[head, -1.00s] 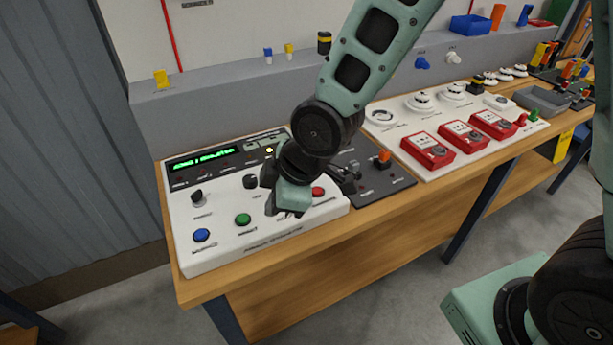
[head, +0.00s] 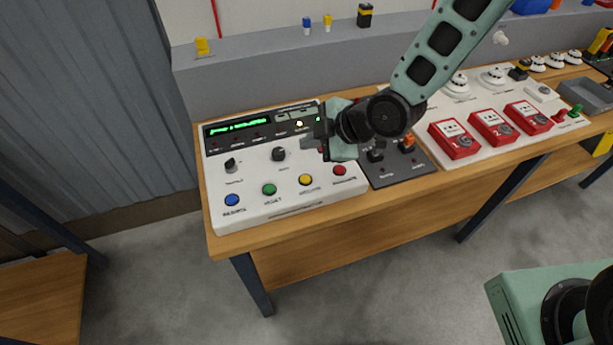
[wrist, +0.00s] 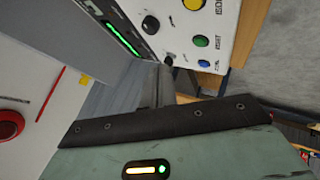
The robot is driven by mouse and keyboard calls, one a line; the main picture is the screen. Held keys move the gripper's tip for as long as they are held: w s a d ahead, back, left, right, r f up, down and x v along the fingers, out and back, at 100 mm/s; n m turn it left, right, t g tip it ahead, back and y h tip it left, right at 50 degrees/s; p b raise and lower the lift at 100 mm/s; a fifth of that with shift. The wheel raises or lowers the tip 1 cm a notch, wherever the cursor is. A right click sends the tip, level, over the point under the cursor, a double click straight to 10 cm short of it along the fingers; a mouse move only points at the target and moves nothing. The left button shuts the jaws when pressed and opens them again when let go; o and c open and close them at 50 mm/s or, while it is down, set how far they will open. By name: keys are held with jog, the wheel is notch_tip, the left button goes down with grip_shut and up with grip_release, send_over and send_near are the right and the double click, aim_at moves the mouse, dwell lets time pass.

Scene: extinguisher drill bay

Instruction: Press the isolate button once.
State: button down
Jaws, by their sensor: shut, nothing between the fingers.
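The isolate button is the yellow button (head: 305,180) in the front row of the white control panel (head: 290,207), between the green and red buttons. In the wrist view the yellow button (wrist: 193,4) is cut by the top edge, with a partly visible label starting "ISO". My gripper (head: 311,143) is shut and empty. It appears above the rear right part of the panel, behind the yellow button in the picture and apart from it. Nothing covers the yellow button in the head view.
Green (head: 269,189), blue (head: 232,200) and red (head: 340,170) buttons flank the yellow one. Two black knobs, one of them (head: 232,165), stand behind them. A green-lit display (head: 238,126) is at the back. A dark lever panel (head: 400,172) and red call points (head: 454,139) lie to the right.

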jog(key=b, duration=0.5)
send_over(310, 180)
notch_tip(310, 180, down, 8)
jog(key=shift+r, duration=0.15)
jog(key=shift+f+b, duration=0.55)
dwell(1.3)
jog(key=shift+f+b, duration=0.4)
jog(key=shift+b, duration=0.15)
jog(key=shift+f+b, duration=0.45)
dwell(0.5)
jog(key=shift+r, duration=0.15)
jog(key=shift+r+p, duration=0.5)
jog(key=shift+r, duration=0.25)
jog(key=shift+r+p, duration=1.65)
jog(key=shift+r, duration=0.85)
